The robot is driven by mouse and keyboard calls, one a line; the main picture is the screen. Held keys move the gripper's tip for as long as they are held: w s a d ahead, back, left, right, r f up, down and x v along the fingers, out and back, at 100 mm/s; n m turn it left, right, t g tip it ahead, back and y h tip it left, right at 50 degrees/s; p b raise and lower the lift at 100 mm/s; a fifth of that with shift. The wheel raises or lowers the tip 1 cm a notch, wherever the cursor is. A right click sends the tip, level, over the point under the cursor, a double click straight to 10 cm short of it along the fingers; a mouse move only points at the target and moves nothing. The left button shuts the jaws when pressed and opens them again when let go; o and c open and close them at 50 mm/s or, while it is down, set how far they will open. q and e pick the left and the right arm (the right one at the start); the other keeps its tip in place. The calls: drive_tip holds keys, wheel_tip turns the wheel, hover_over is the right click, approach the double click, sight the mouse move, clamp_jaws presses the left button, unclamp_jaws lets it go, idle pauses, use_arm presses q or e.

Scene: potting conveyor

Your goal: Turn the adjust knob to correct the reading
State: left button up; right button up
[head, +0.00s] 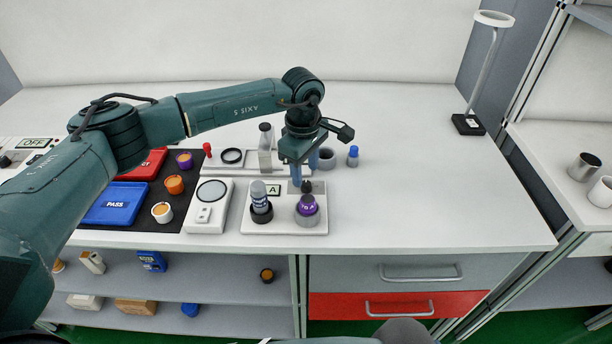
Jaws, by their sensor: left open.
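My left gripper (304,172) points down over the back of a white plate (285,225) marked A. Its blue-grey fingers are apart, with nothing seen between them. A purple bottle (307,205) with a dark top stands in a grey ring just in front of and below the fingers; I cannot tell whether they touch it. A white instrument (208,218) with a round face (211,191) lies left of the plate, with a small raised white part (203,213) near its front. I cannot read its face, and cannot tell for certain which part is the adjust knob. My right gripper is not in view.
A grey-capped bottle (260,198) stands in a black ring on the plate. A blue PASS tray (115,204), a red tray (144,165) and several small cups lie at left. A small blue-topped bottle (353,156) stands behind right.

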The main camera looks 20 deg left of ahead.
sight(306, 184)
use_arm(q)
drive_tip(key=shift+w+f, duration=0.1)
drive_tip(key=shift+f, duration=1.85)
drive_tip(key=shift+c, duration=0.5)
clamp_jaws()
